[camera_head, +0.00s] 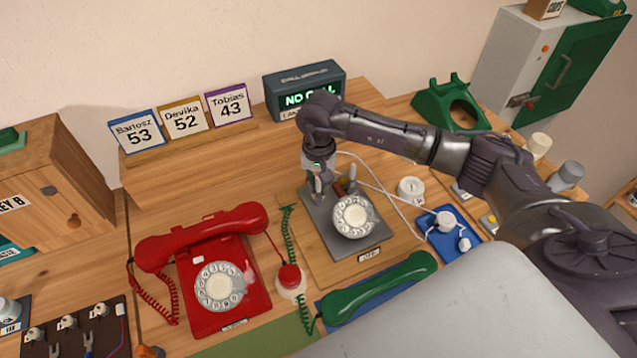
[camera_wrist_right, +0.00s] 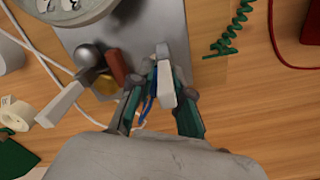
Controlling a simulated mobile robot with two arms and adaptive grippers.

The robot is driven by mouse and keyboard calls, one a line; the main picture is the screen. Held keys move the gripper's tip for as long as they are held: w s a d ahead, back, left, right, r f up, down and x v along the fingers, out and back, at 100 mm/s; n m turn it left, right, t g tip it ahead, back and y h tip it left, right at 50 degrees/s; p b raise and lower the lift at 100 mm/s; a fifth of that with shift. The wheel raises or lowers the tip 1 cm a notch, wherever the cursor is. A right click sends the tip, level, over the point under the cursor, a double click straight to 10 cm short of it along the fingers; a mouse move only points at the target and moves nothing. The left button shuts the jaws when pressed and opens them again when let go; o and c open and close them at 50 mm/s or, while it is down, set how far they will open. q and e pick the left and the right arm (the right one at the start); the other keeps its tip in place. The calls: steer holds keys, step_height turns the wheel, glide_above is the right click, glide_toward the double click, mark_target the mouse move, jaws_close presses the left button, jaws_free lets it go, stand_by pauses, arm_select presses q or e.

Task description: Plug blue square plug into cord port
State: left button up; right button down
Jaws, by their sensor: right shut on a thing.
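My right gripper (camera_head: 325,190) is at the back left part of the grey phone base (camera_head: 374,241), which carries a white dial (camera_head: 354,216). In the right wrist view, the teal-lined fingers of this gripper (camera_wrist_right: 158,85) are closed around a small blue piece (camera_wrist_right: 151,103), which seems to be the blue plug. Most of it is hidden by the fingers, so its square shape cannot be made out. A pale upright piece (camera_wrist_right: 163,77) stands right at the fingertips. I cannot make out the cord port or whether the plug touches it. My left gripper is not in view.
Orange and dark red blocks (camera_wrist_right: 117,67) and a ball-ended lever (camera_wrist_right: 88,56) sit close beside the gripper. White cords run right of the base. A red phone (camera_head: 213,262) stands left, a green handset (camera_head: 380,288) in front, and a display box (camera_head: 305,88) behind.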

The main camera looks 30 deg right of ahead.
steer(key=shift+f, duration=0.25)
steer(key=c, duration=1)
jaws_free()
steer(key=shift+r, duration=6.05)
